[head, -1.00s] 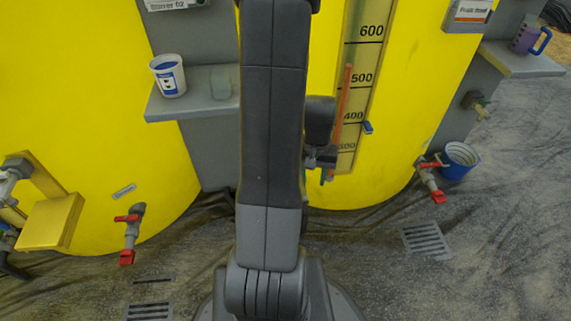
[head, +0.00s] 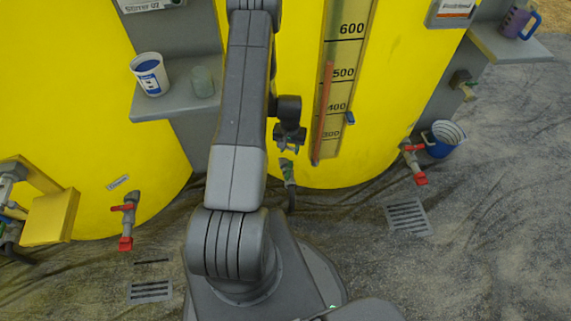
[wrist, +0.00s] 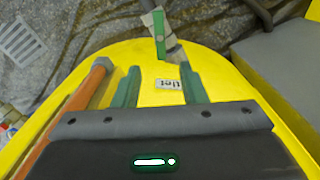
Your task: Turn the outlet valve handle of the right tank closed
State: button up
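The right tank (head: 385,80) is the yellow one with the level scale. A green valve handle (wrist: 160,33) shows in front of its wall in the wrist view, beside a partly readable label (wrist: 168,85). The valve also shows low on the tank in the head view (head: 288,172), with a hose below it. My gripper (wrist: 160,72) is open and empty, with its two green fingers spread apart. The handle lies beyond the fingertips, roughly in line with the gap, and looks untouched. In the head view my gripper (head: 289,148) is just above the valve.
Red-handled valves stand at the left tank (head: 126,218) and right of the right tank (head: 412,160). A blue bucket (head: 442,140) is by the latter. An orange tube (wrist: 75,115) runs left of my fingers. A shelf (head: 175,95) holds a cup (head: 150,75).

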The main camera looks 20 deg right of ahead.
aim_at(289, 169)
notch_tip(289, 169, down, 13)
jog(key=shift+r+b, duration=0.1)
jog(key=shift+b, duration=0.9)
grip_shut()
